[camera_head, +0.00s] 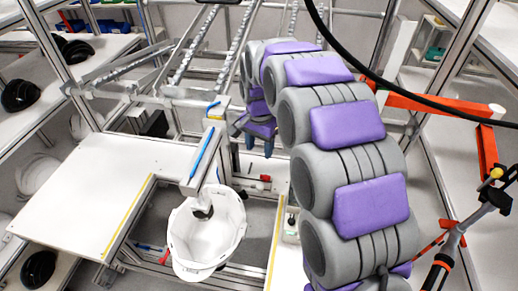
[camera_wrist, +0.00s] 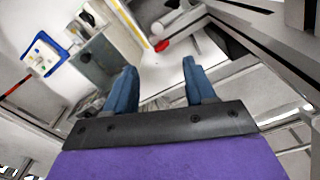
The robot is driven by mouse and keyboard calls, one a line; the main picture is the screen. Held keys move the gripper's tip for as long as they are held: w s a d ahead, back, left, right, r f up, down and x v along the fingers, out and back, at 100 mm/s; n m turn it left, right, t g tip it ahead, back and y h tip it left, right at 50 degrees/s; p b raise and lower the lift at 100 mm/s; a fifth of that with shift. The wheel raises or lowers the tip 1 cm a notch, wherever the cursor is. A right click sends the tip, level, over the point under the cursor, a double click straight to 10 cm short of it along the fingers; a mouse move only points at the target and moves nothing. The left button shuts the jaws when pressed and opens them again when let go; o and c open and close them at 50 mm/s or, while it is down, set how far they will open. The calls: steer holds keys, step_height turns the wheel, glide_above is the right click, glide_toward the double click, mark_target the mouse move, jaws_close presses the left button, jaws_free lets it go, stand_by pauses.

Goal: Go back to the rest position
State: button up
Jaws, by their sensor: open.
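My gripper (camera_head: 259,147) is beyond the bend of my grey and purple arm in the head view, with its blue fingers pointing down. In the wrist view the two blue fingers (camera_wrist: 159,68) stand apart with nothing between them. A white helmet shell (camera_head: 183,262) sits open side up at the front centre, under the end of a pale bar with a blue strip (camera_head: 204,150). My gripper is behind and to the right of the shell, apart from it.
A white table (camera_head: 85,190) with a yellow strip lies bare at left. Black helmet shells (camera_head: 20,94) rest on the left shelf. Metal frame posts and rails surround the arm. An orange bracket (camera_head: 440,106) and a black cable (camera_head: 350,62) are at right.

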stand_by(0.4)
steer(key=s+d+r+n, duration=0.1)
steer(key=s+d+r, duration=0.15)
steer(key=s, duration=0.35)
steer(key=s+d+r+n+g, duration=0.1)
steer(key=s+d, duration=0.3)
steer(key=s, duration=0.2)
steer(key=s+d+r+n, duration=0.1)
steer(key=s+d+n, duration=0.15)
steer(key=s, duration=0.45)
steer(key=s+d+f+n, duration=0.1)
steer(key=s+d, duration=0.1)
steer(key=s, duration=0.7)
steer(key=s+d+f+n, duration=0.1)
steer(key=s+d, duration=0.1)
steer(key=s, duration=0.7)
steer(key=shift+d+f+g, duration=0.3)
steer(key=shift+g, duration=0.1)
